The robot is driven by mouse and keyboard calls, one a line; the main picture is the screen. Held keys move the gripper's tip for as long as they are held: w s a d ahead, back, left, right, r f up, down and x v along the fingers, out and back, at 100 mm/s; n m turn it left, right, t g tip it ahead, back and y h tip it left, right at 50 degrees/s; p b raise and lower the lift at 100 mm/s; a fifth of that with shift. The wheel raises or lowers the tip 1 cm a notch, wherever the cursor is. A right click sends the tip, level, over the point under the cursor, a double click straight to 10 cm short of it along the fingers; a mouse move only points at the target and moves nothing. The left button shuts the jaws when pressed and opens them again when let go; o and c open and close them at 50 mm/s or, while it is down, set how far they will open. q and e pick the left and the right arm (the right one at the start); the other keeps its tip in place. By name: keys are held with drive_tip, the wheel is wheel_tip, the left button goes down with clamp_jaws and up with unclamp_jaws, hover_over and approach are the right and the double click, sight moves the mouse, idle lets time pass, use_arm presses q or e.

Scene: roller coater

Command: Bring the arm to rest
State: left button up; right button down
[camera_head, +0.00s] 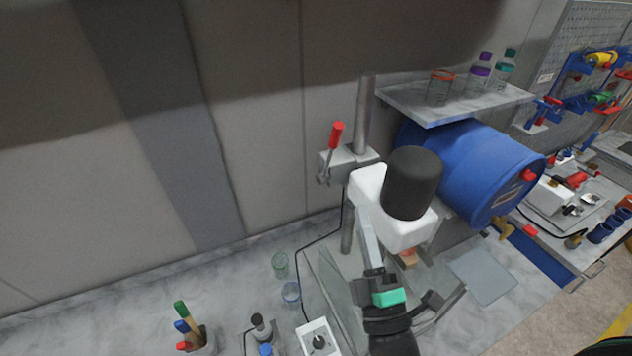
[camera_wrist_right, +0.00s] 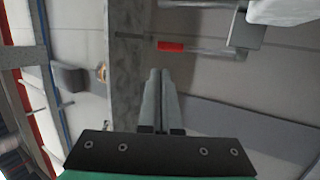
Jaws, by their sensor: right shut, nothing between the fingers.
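My right gripper (camera_head: 365,225) reaches up from the bottom of the head view, with a green block on its wrist. Its grey fingers lie together in front of the white housing of the stand machine (camera_head: 405,228), which carries a black cylinder (camera_head: 413,182). I cannot tell whether the fingers touch the housing. In the right wrist view the fingers (camera_wrist_right: 156,78) are closed together with nothing between them. A red-handled lever (camera_head: 335,138) on the stand also shows beyond the fingertips in the wrist view (camera_wrist_right: 172,46). My left gripper is not in view.
A glass (camera_head: 280,264), a tool cup (camera_head: 198,340) and a small white box (camera_head: 318,340) stand on the marble counter. The counter is clear along the left wall.

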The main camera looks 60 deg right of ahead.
drive_tip(key=w+r+m+t+h+p, duration=0.1)
drive_tip(key=w+r+m+p, duration=0.3)
drive_tip(key=r, duration=0.8)
drive_tip(key=w+r+m+p, duration=0.25)
drive_tip(key=r+m, duration=0.35)
drive_tip(key=r, duration=0.6)
drive_tip(key=w+a+r+t+y, duration=0.3)
drive_tip(key=a+r+t+y, duration=0.45)
drive_tip(key=r, duration=0.35)
drive_tip(key=a+f+n+t+y+b, duration=0.2)
drive_tip(key=a+y, duration=0.5)
drive_tip(key=y, duration=0.6)
drive_tip(key=shift+w+a+n+t+b, duration=0.25)
drive_tip(key=shift+w+n+t+b, duration=0.15)
drive_tip(key=shift+n+t+b, duration=0.45)
wheel_tip(320, 180, up, 4)
drive_tip(key=p, duration=0.4)
drive_tip(key=shift+r, duration=0.2)
